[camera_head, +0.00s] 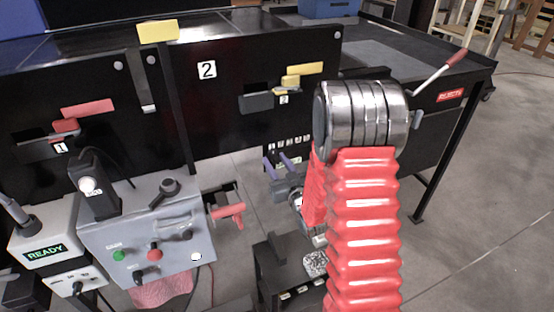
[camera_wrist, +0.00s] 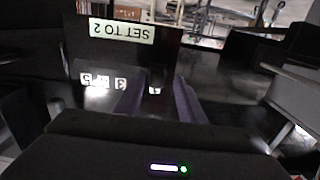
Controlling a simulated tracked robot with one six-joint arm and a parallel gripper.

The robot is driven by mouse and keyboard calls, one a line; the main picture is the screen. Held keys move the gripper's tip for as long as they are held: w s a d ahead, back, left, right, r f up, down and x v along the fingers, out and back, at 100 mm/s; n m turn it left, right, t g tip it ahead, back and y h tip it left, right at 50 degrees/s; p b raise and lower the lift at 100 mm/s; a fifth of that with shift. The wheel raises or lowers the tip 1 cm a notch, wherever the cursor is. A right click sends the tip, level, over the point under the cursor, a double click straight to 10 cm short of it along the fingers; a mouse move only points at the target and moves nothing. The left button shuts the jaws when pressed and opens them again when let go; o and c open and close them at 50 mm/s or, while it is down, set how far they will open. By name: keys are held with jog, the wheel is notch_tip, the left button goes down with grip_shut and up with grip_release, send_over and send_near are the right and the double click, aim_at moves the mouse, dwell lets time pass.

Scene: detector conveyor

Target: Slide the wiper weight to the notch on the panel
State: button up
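A dark panel with a row of small white number tags (camera_head: 288,140) stands behind my gripper (camera_head: 279,164) in the head view. In the wrist view the panel (camera_wrist: 100,58) bears a white label reading "SET TO 2" (camera_wrist: 121,31), upside down, with the number tags (camera_wrist: 102,81) beyond the fingers. My gripper (camera_wrist: 158,98) has two purple fingers, apart, facing the panel. One tag shows between them. I see nothing clearly held. I cannot make out the wiper weight or the notch; the area between the fingers is dark, and contact cannot be told.
A grey control box (camera_head: 150,235) with buttons and a READY unit (camera_head: 45,250) stand at left. A red-handled part (camera_head: 228,212) sticks out left of my gripper. A black stand (camera_head: 280,275) is below.

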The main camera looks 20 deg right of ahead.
jog(key=shift+w, duration=0.1)
jog(key=shift+d, duration=0.15)
jog(key=shift+c, duration=0.9)
jog(key=shift+d, duration=0.1)
grip_shut()
